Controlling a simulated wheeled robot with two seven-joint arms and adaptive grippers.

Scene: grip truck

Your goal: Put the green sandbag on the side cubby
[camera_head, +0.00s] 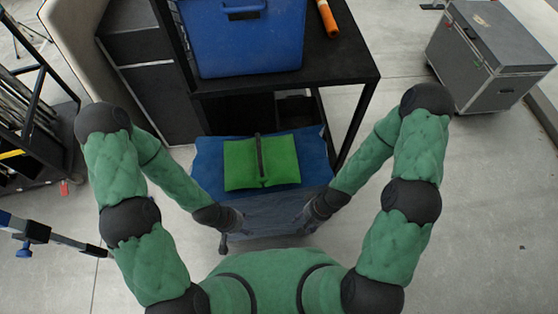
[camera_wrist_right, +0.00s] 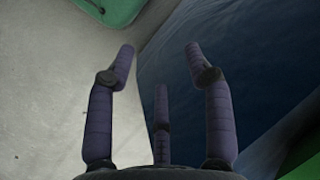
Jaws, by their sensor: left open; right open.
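The green sandbag (camera_head: 239,162), with a dark strap across its middle, lies flat on a blue cover (camera_head: 208,150) in the head view. My left gripper (camera_head: 226,238) is low by the cover's near left side, below the bag and apart from it. My right gripper (camera_head: 303,219) is by the near right side, also apart from the bag. In the right wrist view its fingers (camera_wrist_right: 160,50) are spread and empty, beside the blue cover (camera_wrist_right: 215,30). A dark open space (camera_head: 290,108) shows under the black table; I cannot tell whether it is the side cubby.
A blue bin (camera_head: 243,40) and an orange tube (camera_head: 327,18) are on the black table (camera_head: 345,62). A dark cabinet (camera_head: 160,95) stands left of it. A grey case (camera_head: 490,55) stands at the far right. The floor (camera_head: 490,180) at the right is mostly clear.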

